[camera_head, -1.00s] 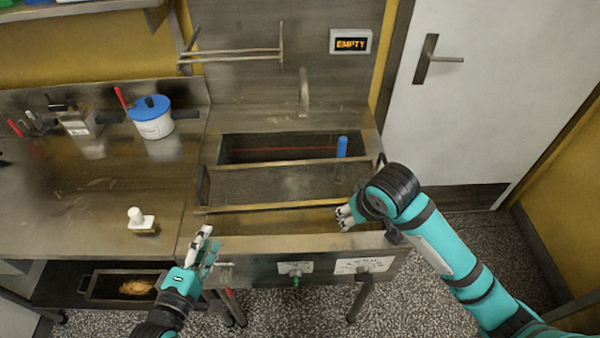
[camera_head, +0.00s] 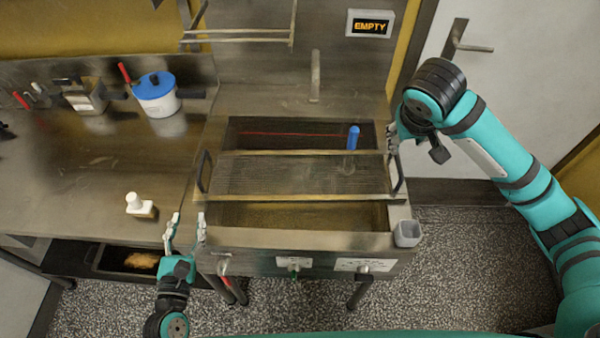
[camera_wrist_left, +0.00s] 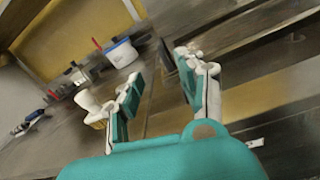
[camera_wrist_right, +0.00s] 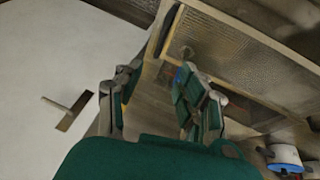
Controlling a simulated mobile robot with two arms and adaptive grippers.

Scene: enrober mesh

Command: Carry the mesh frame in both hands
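The mesh frame (camera_head: 270,177) is a flat rectangle of grey mesh with wooden-coloured long rails. It lies across the trough and has a dark upright handle at each end. My left gripper (camera_head: 186,222) is open and empty, in front of the left handle (camera_head: 203,172) and apart from it. In the left wrist view the dark handle (camera_wrist_left: 167,55) shows beyond the open fingers. My right gripper (camera_head: 392,138) is beside the frame's right end, just behind the right handle (camera_head: 398,173). The right wrist view shows its fingers (camera_wrist_right: 155,88) open, with the handle (camera_wrist_right: 167,32) ahead of them.
A blue-handled tool (camera_head: 353,137) stands at the frame's rear right. A grey cup (camera_head: 407,233) is at the trough's front right corner. A white-handled brush (camera_head: 139,205) and blue-lidded pot (camera_head: 156,97) stand on the left counter. The sign (camera_head: 370,24) reads EMPTY.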

